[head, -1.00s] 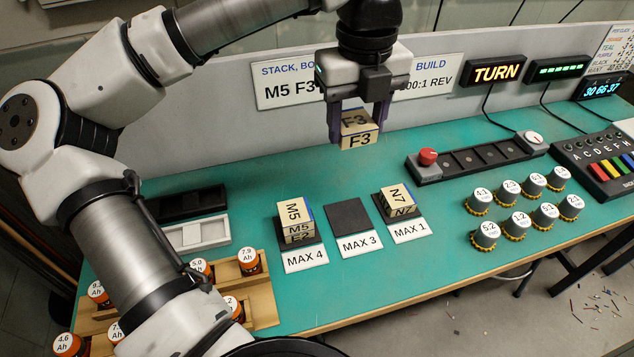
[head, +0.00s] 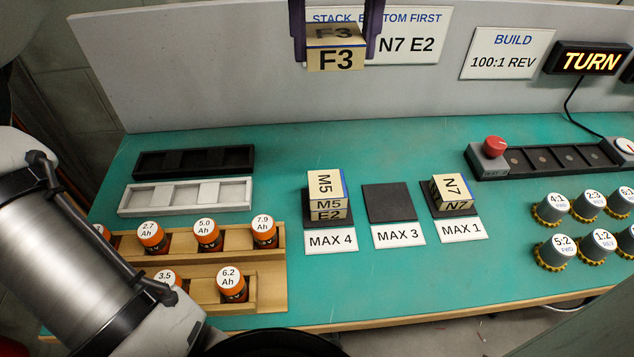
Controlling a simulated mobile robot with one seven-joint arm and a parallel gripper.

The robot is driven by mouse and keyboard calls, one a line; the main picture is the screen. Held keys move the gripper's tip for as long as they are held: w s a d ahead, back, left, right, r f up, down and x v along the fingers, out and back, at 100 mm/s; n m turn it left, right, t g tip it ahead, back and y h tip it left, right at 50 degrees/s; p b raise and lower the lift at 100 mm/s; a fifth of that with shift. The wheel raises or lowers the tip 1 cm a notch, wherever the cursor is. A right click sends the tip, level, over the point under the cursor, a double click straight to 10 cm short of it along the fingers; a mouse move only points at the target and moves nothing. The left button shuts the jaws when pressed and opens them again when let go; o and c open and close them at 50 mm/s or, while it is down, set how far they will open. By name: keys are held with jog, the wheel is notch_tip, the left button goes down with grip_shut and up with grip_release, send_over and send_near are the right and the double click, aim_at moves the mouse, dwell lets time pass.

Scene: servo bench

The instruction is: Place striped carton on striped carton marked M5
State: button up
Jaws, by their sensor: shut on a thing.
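My gripper (head: 337,42) is shut on the striped carton marked F3 (head: 336,59), a cream box with a blue stripe. It holds the carton in the air at the top of the head view, in front of the sign board. The striped carton marked M5 (head: 325,187) lies below it on the bench, stacked on a carton marked E2 (head: 327,215). This stack stands on a dark pad behind the label MAX 4 (head: 330,240). The F3 carton is well above the stack and apart from it.
An empty dark pad (head: 388,203) lies behind the label MAX 3. A carton marked N7 (head: 452,188) sits on the MAX 1 pad. Black (head: 195,162) and white (head: 186,196) trays and a wooden rack (head: 273,290) of orange-capped cells are left. Grey knobs (head: 552,208) stand right.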

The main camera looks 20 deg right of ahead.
aim_at(328, 189)
notch_tip(328, 189, down, 20)
jog(key=shift+r+b, duration=0.1)
jog(key=shift+b, duration=0.2)
jog(key=shift+f, duration=0.2)
jog(key=o, duration=1)
jog(key=shift+r, duration=0.1)
notch_tip(328, 189, up, 12)
jog(key=shift+r, duration=0.1)
